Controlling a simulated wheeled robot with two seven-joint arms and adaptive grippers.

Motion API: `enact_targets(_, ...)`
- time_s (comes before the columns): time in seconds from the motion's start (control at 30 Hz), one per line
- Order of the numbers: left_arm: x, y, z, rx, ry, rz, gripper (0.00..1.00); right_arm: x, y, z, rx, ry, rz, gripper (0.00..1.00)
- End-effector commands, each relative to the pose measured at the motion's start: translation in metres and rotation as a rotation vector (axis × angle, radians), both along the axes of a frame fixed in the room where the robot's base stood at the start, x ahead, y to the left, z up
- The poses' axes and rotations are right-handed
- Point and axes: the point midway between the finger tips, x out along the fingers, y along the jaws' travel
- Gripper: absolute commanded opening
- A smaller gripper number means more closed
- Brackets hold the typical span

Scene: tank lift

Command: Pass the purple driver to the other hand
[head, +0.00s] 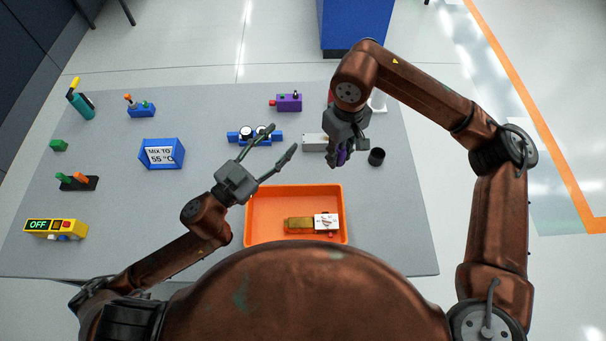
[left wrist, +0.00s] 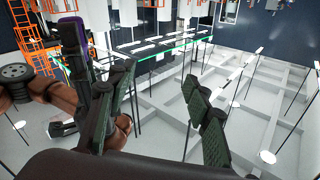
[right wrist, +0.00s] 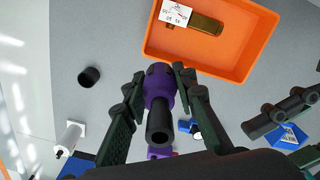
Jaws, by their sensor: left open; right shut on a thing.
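The purple driver (right wrist: 159,88) is between the fingers of my right gripper (right wrist: 158,78), with its dark cylindrical end towards the right wrist camera. In the head view my right gripper (head: 338,158) points down over the table's right part. Only a little of the purple driver (head: 344,155) shows there. My left gripper (head: 281,141) is wide open and empty, to the left of the right gripper and apart from it, its fingers pointing up and right. In the left wrist view the open fingers (left wrist: 162,98) have nothing between them. A purple and dark piece shows left of them.
An orange tray (head: 254,238) holding a brass-coloured block with a white label lies in front. A black cup (head: 377,157) stands right of the right gripper. A blue sign (head: 162,153), purple box (head: 289,102) and yellow OFF box (head: 55,229) stand around the grey table.

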Motion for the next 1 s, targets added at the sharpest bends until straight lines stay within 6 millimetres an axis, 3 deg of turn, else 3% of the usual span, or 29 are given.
enact_targets(0.03,-0.017,-0.018,-0.003,-0.026,0.04,-0.062,0.46,0.0,0.0,0.0,0.0,0.0,0.0,0.0)
enact_targets(0.13,-0.046,-0.043,-0.01,-0.075,0.121,-0.159,0.46,0.0,0.0,0.0,0.0,0.0,0.0,0.0)
enact_targets(0.23,-0.067,-0.059,-0.015,-0.11,0.184,-0.224,0.46,0.0,0.0,0.0,0.0,0.0,0.0,0.0)
enact_targets(0.37,-0.081,-0.069,-0.018,-0.134,0.231,-0.267,0.46,0.0,0.0,0.0,0.0,0.0,0.0,0.0)
enact_targets(0.57,-0.074,-0.083,-0.017,-0.145,0.238,-0.274,0.46,0.0,0.0,0.0,0.0,0.0,0.0,0.0)
enact_targets(1.0,-0.027,-0.145,-0.017,-0.139,0.234,-0.276,0.46,0.0,0.0,0.0,0.0,0.0,0.0,0.0)
